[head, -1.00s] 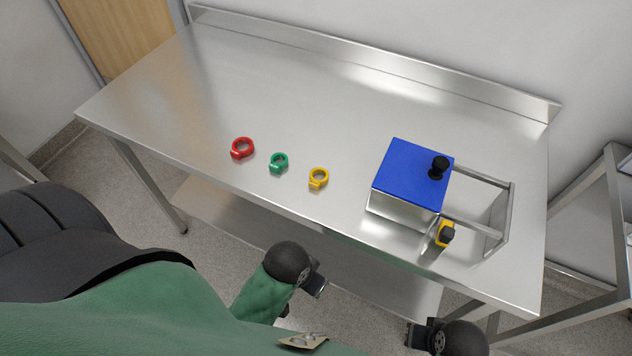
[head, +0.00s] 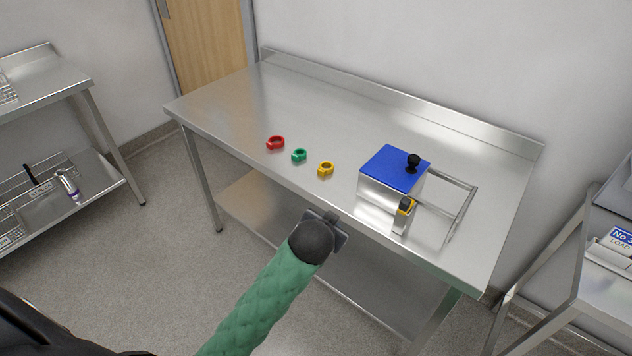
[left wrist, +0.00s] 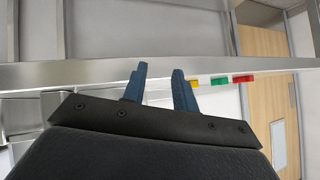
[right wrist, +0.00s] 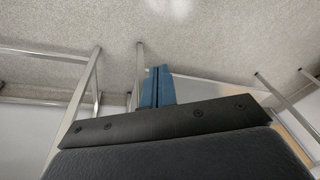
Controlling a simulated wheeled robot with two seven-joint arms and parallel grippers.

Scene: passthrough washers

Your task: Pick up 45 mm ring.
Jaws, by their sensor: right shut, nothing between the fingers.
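Three rings lie in a row near the front edge of the steel table: a red ring (head: 275,143), a green ring (head: 299,155) and a yellow ring (head: 326,168). The red one looks largest, but no size mark is readable. In the left wrist view the yellow ring (left wrist: 194,81), green ring (left wrist: 219,80) and red ring (left wrist: 243,78) show beyond the fingers. My left gripper (left wrist: 160,70) is open and empty; in the head view it (head: 333,222) is in front of the table edge, apart from the rings. My right gripper (right wrist: 157,72) is shut and empty, outside the head view.
The table (head: 270,95) is clear behind the rings. Other steel benches stand left and right.

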